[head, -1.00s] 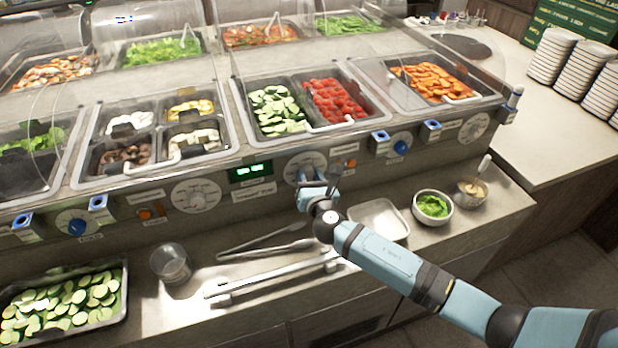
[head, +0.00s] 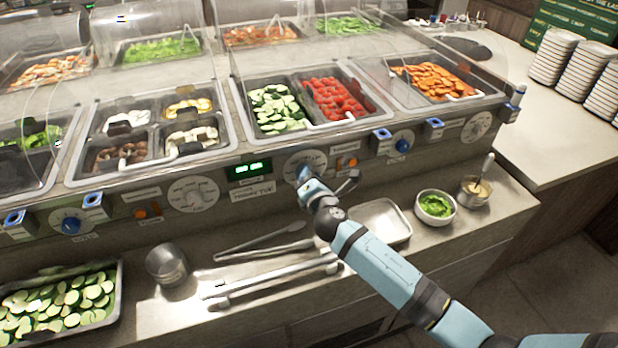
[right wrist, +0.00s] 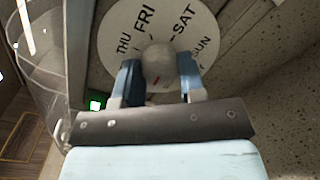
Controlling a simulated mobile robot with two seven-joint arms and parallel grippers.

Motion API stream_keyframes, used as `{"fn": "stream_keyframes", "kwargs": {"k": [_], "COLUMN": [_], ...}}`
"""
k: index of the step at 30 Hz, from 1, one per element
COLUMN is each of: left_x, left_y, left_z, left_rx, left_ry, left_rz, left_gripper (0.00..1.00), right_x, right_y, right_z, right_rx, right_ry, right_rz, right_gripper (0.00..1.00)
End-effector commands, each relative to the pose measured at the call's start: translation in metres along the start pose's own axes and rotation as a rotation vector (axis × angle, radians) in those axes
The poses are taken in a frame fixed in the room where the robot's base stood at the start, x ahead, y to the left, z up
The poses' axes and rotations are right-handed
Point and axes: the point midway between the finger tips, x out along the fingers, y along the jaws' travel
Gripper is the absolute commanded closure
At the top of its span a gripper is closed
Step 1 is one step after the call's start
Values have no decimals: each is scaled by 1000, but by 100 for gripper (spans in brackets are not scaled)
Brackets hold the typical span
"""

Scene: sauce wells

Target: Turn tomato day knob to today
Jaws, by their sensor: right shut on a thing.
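The tomato day knob is a grey rounded knob (right wrist: 158,62) at the middle of a white day dial (right wrist: 192,22). The right wrist view shows THU, FRI, SAT and SUN on the dial, with FRI and SAT at the top. The dial (head: 304,160) is on the counter's front panel below the tomato pan (head: 335,98). My right gripper (right wrist: 158,82) is shut on the knob, one blue finger on each side. In the head view my right gripper (head: 306,180) hides part of the dial. My left gripper is out of view.
A green display (head: 249,170) and a label (head: 254,191), seemingly ending in TUE, are left of the dial. Another dial (head: 192,195) is further left. An orange switch (head: 346,162) is close right. Tongs (head: 262,248) and an empty tray (head: 385,222) lie below.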

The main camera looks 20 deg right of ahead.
Motion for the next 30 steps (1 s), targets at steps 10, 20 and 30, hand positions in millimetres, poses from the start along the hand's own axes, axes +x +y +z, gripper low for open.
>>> {"fn": "stream_keyframes", "kwargs": {"k": [10,20,30], "left_x": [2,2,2], "left_y": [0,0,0], "left_z": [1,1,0], "left_rx": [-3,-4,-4], "left_ry": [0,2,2], "left_rz": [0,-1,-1], "left_gripper": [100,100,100], "right_x": [0,0,0], "right_y": [-1,0,0], "right_z": [0,0,0], "right_rx": [80,84,83], "right_ry": [4,5,5], "right_rz": [-2,-2,-2], "right_gripper": [87,87,38]}}
